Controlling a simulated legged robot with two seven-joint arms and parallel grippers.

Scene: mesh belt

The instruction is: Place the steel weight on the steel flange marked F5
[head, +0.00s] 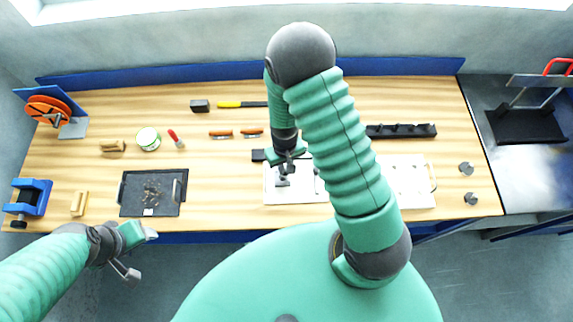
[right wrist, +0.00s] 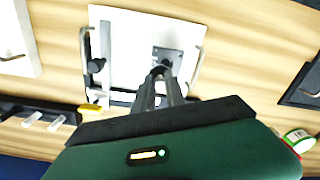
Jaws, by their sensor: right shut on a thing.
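My right gripper (head: 287,168) is over a white board (head: 297,197) at the middle of the bench, its fingers pointing down. In the right wrist view its fingertips (right wrist: 160,72) are shut on a small dark thing, mostly hidden, which I take for the steel weight. They overlap a grey square plate (right wrist: 180,57) on the board, perhaps the flange; I cannot tell whether the held thing touches it. No F5 marking is readable. My left gripper (head: 138,256) is over the floor in front of the bench, fingers apart and empty.
The white board has side handles and a dark knob (right wrist: 97,66). Another white board (head: 410,190) lies to the right, with grey hexagonal pieces (head: 466,168) beyond it. A black rack (head: 402,131) stands behind. A dark tray (head: 133,192) lies left. Bare wood separates tray and board.

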